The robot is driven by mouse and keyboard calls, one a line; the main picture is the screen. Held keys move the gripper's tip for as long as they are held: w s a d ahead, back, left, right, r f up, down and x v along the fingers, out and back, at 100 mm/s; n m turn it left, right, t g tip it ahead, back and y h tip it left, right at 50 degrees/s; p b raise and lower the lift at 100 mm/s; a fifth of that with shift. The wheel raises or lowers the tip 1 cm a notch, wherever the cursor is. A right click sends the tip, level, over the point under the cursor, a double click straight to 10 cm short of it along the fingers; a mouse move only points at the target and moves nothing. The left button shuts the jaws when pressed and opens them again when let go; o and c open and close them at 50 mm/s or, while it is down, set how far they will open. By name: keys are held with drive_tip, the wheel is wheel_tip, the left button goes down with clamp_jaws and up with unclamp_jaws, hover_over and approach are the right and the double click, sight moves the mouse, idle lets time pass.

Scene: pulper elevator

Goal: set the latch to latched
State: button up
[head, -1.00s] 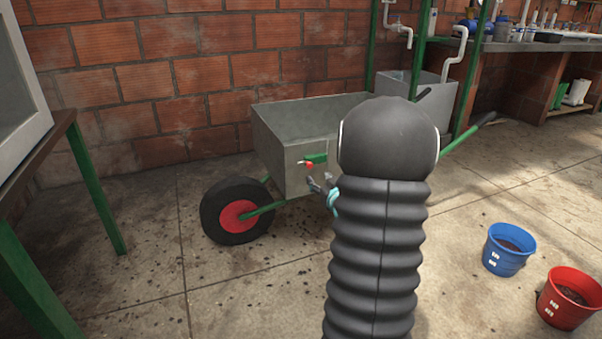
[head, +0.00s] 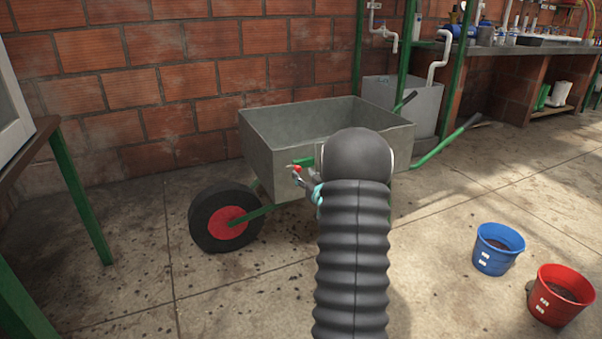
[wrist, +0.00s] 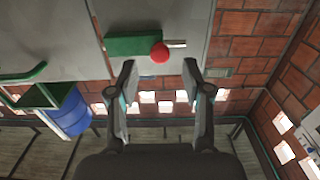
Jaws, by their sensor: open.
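The latch is a green block (wrist: 133,46) with a red knob (wrist: 159,52) and a short metal bolt (wrist: 177,44), on the side of the grey wheelbarrow tub (head: 265,155). In the head view the red knob (head: 297,169) shows just above my gripper (head: 303,181), and my arm hides part of the tub. In the wrist view my gripper (wrist: 159,70) is open and empty. Its two fingertips are spread on either side of the knob, just below it in the picture. I cannot tell whether either finger touches the knob.
The wheelbarrow has a black wheel with a red hub (head: 226,226). A blue bucket (head: 497,248) and a red bucket (head: 560,294) stand on the floor at right. A table (head: 70,170) stands at left. The floor between table and wheel is clear.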

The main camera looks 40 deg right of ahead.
sight(299, 169)
drive_tip(key=shift+x, duration=1.55)
clamp_jaws()
